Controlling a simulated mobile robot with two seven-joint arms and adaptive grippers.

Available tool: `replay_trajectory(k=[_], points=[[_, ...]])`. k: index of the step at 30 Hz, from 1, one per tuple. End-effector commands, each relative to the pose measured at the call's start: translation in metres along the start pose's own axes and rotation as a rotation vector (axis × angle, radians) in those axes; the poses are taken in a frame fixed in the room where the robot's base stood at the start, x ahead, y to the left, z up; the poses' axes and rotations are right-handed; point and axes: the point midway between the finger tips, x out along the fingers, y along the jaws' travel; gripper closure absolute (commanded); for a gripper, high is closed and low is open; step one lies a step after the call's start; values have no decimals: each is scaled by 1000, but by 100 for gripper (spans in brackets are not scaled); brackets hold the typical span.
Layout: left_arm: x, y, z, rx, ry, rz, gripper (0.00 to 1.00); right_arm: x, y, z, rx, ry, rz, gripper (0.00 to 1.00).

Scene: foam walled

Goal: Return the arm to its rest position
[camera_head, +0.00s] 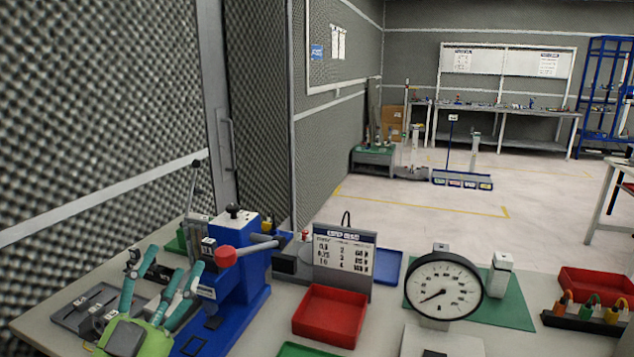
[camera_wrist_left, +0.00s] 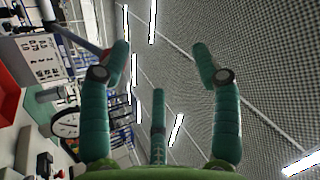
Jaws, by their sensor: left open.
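My left gripper (camera_head: 162,278) is at the lower left of the head view, with a green palm and teal fingers pointing up. It is just left of a blue press, above the bench's left end. In the left wrist view my left gripper (camera_wrist_left: 161,62) shows its fingers spread wide with nothing between them. The camera there faces the foam wall, with the bench sideways at the left. My right gripper is in neither view.
A blue press (camera_head: 235,270) with a red-knobbed lever stands close to the gripper. The bench also holds a red tray (camera_head: 330,315), a sign board (camera_head: 343,255), a dial gauge (camera_head: 442,287) and a grey tray (camera_head: 85,310). A foam wall (camera_head: 90,120) rises behind the left end.

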Motion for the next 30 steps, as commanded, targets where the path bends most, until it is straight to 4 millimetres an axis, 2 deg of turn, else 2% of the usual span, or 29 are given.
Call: replay_trajectory(k=[1, 3, 5, 6, 8, 9, 12, 14, 18, 21, 25, 30], points=[[-17, 17, 32, -91, -162, 15, 36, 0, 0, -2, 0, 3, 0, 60], [-45, 41, 72, -190, -374, 48, 36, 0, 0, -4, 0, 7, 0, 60], [-74, 65, 99, -261, -544, 88, 36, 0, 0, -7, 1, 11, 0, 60], [-96, 81, 113, -304, -652, 120, 36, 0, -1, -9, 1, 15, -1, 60], [-130, 106, 130, -365, -807, 175, 36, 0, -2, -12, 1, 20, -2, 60], [-155, 122, 137, -400, -906, 217, 36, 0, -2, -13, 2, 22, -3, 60], [-212, 157, 144, -478, -1119, 323, 36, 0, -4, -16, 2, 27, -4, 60], [-242, 174, 142, -515, -1223, 385, 36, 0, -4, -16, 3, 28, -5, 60], [-303, 203, 128, -583, -1418, 519, 36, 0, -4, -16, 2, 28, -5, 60], [-340, 217, 113, -625, -1530, 612, 36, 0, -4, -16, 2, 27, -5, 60], [-384, 232, 89, -675, -1662, 737, 36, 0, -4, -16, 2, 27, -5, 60], [-397, 269, 120, -664, -1677, 747, 36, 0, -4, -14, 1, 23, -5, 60]])
